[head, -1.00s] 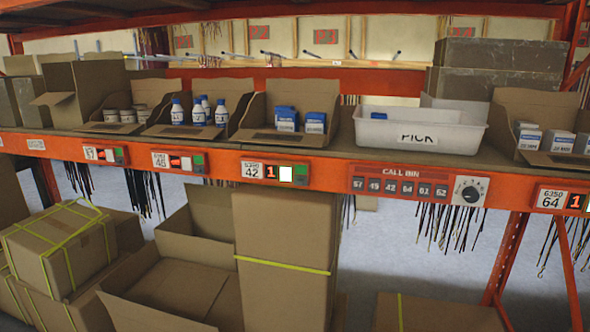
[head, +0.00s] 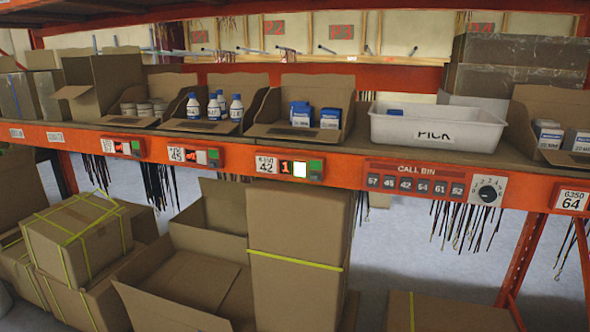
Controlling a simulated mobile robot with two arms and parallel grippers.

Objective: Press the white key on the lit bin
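The bin 42 module (head: 290,167) is on the orange shelf beam, below a cardboard bin (head: 285,132) of blue-and-white boxes. Its display shows a lit orange 1 (head: 285,168). To the right of the digit is a bright white key (head: 300,170), with a green key (head: 316,165) beside it. The label for 64 (head: 571,200) is at the right edge; its display is out of view. Neither of my grippers is in view.
The beam also carries the 45 module (head: 195,156), another module farther left (head: 122,146) and a CALL BIN panel (head: 416,187) with a dial (head: 487,191). A white PICK tote (head: 436,128) stands on the shelf. Cardboard boxes (head: 297,225) stand below the beam.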

